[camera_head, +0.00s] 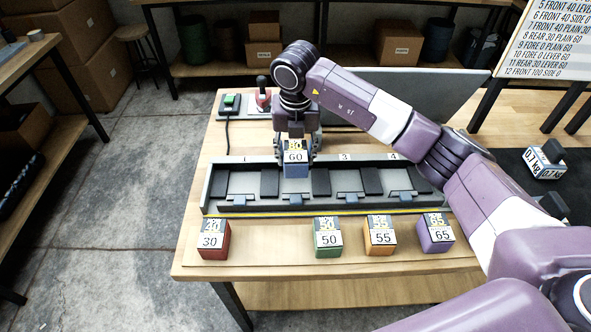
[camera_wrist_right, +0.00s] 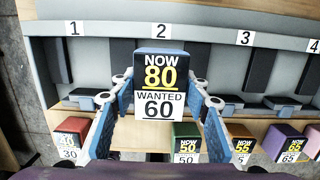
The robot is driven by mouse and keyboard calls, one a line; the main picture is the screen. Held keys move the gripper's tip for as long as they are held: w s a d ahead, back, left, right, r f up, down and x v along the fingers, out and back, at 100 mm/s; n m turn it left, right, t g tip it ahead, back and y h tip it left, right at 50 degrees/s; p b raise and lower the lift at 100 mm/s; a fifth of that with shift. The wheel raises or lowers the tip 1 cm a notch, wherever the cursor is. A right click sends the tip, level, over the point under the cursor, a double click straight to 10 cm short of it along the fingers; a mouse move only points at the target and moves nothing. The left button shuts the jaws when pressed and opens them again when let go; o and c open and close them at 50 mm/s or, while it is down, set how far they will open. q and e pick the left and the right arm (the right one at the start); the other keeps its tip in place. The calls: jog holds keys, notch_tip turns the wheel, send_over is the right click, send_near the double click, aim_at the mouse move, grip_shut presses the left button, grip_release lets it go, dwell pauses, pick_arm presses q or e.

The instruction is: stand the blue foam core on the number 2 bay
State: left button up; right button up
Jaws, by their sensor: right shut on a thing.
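The blue foam core (camera_head: 296,171) has a label on top, reading NOW 80, WANTED 60 in the right wrist view (camera_wrist_right: 161,48). My right gripper (camera_head: 297,150) is shut on it, with a finger on each side in the right wrist view (camera_wrist_right: 163,92). The core is upright over the number 2 bay, whose blue-grey front tab (camera_head: 295,198) shows below it. The "2" sign (camera_wrist_right: 104,28) is behind it. I cannot tell whether its bottom touches the bay. The grey rack (camera_head: 212,193) has numbered bays in a row. My left gripper is not in view.
Red (camera_head: 213,243), green (camera_head: 328,240), orange (camera_head: 379,237) and purple (camera_head: 436,236) blocks stand in front of the rack. A green button (camera_head: 231,101) and red-based lever (camera_head: 263,97) are behind it. A labelled weight (camera_head: 545,162) lies on the dark mat at right.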

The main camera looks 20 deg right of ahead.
notch_tip(320, 180, down, 3)
jog(key=shift+f, duration=0.1)
notch_tip(320, 180, down, 4)
jog(key=shift+r+p, duration=0.1)
jog(key=shift+p, duration=0.6)
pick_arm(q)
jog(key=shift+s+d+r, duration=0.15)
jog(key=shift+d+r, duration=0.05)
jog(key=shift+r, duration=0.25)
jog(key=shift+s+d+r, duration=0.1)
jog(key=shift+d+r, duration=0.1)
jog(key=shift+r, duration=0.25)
pick_arm(e)
jog(key=shift+f, duration=0.25)
jog(key=o, duration=1.2)
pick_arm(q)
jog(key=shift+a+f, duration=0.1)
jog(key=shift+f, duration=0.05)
